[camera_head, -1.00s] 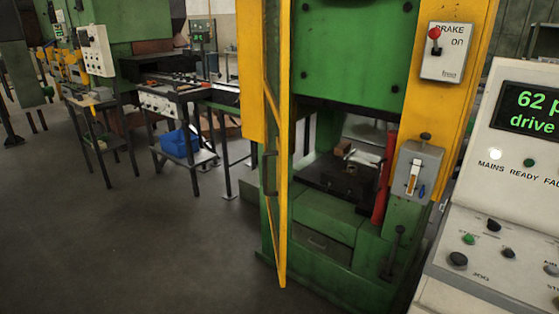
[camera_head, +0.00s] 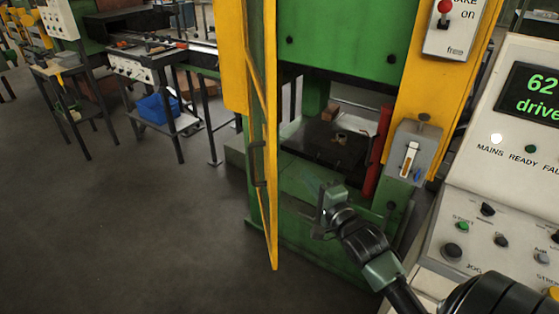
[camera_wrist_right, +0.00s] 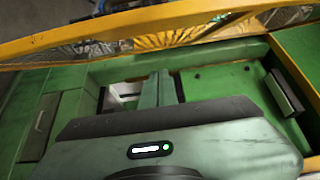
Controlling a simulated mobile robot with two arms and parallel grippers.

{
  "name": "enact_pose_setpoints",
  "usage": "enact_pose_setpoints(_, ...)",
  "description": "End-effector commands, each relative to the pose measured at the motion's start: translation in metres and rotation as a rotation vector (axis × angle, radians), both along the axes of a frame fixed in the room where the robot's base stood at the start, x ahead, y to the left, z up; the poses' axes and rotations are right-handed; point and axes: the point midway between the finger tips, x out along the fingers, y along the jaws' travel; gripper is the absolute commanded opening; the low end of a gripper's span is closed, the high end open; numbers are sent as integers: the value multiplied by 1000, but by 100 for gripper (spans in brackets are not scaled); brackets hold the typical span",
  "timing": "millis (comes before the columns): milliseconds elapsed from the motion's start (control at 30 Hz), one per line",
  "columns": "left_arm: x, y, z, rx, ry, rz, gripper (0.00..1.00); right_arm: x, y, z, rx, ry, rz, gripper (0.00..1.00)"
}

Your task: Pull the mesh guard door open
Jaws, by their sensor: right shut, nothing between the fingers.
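The mesh guard door (camera_head: 271,200) is a tall, narrow yellow frame, seen nearly edge-on at the left front of the green press. The press opening shows to its right. A dark handle (camera_head: 258,168) is on the door at about mid-height. My right gripper (camera_head: 322,212) is shut and empty, in front of the lower press, right of the door and apart from it in the picture. In the right wrist view its fingers (camera_wrist_right: 160,90) are together, with the yellow frame (camera_wrist_right: 130,32) and mesh beyond them. My left gripper is out of view.
A control console (camera_head: 480,215) stands close on the right. A grey box (camera_head: 412,152) with a small lever and a red bar (camera_head: 377,150) are beside the press opening. A black work table with a blue bin (camera_head: 158,107) is at the left. The floor left of the door is clear.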

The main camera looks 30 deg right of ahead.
Motion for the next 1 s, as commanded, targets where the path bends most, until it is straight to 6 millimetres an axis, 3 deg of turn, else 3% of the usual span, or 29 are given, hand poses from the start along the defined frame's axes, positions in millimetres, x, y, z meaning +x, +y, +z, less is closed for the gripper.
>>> enact_pose_setpoints(367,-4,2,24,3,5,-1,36,79,-8,4,-2,-1,1,0)
enact_pose_setpoints(600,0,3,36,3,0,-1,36,87,22,2,-1,1,0,0)
enact_pose_setpoints(1000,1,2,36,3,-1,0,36,89,28,0,-4,2,1,0)
